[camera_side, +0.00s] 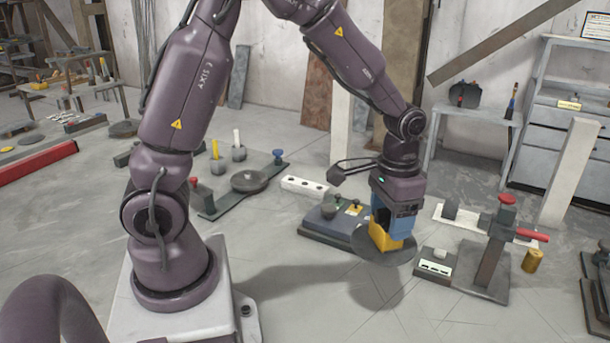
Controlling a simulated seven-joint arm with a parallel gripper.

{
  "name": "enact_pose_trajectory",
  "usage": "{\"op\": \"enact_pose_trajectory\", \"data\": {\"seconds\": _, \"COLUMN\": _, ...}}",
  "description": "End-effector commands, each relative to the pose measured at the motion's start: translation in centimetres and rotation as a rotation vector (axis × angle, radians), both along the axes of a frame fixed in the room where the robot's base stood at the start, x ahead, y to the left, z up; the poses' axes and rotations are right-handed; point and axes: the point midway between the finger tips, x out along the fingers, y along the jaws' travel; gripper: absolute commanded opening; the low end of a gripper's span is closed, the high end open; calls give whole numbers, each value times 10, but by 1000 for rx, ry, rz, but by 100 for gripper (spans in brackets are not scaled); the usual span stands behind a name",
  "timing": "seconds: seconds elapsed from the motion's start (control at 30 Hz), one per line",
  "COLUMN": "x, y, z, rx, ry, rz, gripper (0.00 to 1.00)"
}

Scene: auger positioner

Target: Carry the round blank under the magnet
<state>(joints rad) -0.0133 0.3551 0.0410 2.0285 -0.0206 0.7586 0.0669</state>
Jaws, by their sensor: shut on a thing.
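To the right stands a dark post on a base plate (478,284), with a red knob (507,198) and a red handle (532,235). This may be the magnet stand, but I cannot tell which part is the magnet.
A low dark fixture (322,229) with knobs stands just left of the blank. A small grey box (436,264) with a white panel sits between the blank and the post. A brass cylinder (533,261) stands right of the post. The floor in front is clear.

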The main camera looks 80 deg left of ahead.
Motion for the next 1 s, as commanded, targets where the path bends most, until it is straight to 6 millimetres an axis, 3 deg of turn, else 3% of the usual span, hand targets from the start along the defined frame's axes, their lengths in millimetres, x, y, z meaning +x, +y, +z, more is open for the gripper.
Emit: {"op": "enact_pose_trajectory", "data": {"seconds": 1.0, "x": 0, "y": 29, "z": 1, "rx": 0, "ry": -4, "rz": 2, "gripper": 14}}
